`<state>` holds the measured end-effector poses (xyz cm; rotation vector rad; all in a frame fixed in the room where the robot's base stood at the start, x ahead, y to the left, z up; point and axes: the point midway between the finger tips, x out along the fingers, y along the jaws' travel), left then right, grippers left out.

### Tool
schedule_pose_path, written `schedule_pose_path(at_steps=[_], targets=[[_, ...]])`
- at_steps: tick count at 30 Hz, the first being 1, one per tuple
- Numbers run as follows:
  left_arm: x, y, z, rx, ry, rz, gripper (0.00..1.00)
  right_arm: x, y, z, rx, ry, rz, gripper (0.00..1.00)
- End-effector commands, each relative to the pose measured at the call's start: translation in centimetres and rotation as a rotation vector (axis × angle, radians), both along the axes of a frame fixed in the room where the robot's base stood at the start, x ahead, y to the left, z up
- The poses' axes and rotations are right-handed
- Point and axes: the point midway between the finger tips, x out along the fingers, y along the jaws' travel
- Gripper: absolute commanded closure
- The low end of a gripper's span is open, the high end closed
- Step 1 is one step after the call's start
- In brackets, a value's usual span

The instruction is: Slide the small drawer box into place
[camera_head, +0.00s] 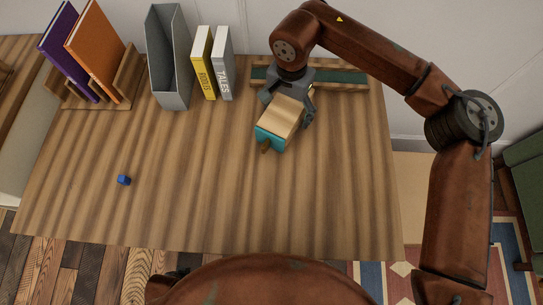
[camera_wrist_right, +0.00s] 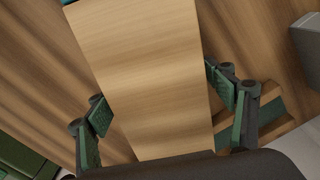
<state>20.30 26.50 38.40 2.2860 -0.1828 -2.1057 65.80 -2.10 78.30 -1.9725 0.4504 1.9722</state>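The small drawer box (camera_head: 283,117) has a pale wooden top, a teal front and a brown knob facing the near side of the desk. In the right wrist view its wooden top (camera_wrist_right: 145,75) fills the middle. My right gripper (camera_head: 287,108) reaches from behind, with one finger against each long side of the box. It appears shut on the box; the fingers (camera_wrist_right: 160,100) show at both edges. A low wooden frame with a dark green interior (camera_head: 340,77) lies behind at the back edge, partly hidden by my gripper. I cannot tell whether the box touches the desk. My left gripper is not in view.
On the wooden desk (camera_head: 190,190), a grey file holder (camera_head: 168,60), a yellow book (camera_head: 203,62) and a grey book (camera_head: 222,65) stand left of the gripper. A rack (camera_head: 125,75) holds purple and orange books. A small blue object (camera_head: 124,180) lies front left. The front is clear.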

Motion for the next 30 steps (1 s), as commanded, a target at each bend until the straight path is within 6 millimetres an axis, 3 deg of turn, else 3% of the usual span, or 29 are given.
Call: schedule_pose_path(at_steps=[5, 15, 30], targets=[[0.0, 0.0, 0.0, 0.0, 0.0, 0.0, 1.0, 0.0, 0.0, 0.0, 0.0, 0.0, 0.0, 0.11], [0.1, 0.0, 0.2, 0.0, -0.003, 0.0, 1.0, 0.0, 0.0, 0.4, 0.0, -0.001, 0.0, 0.11], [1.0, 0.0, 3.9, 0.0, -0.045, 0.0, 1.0, -0.1, 0.0, 7.0, 0.0, -0.004, -0.001, 0.11]])
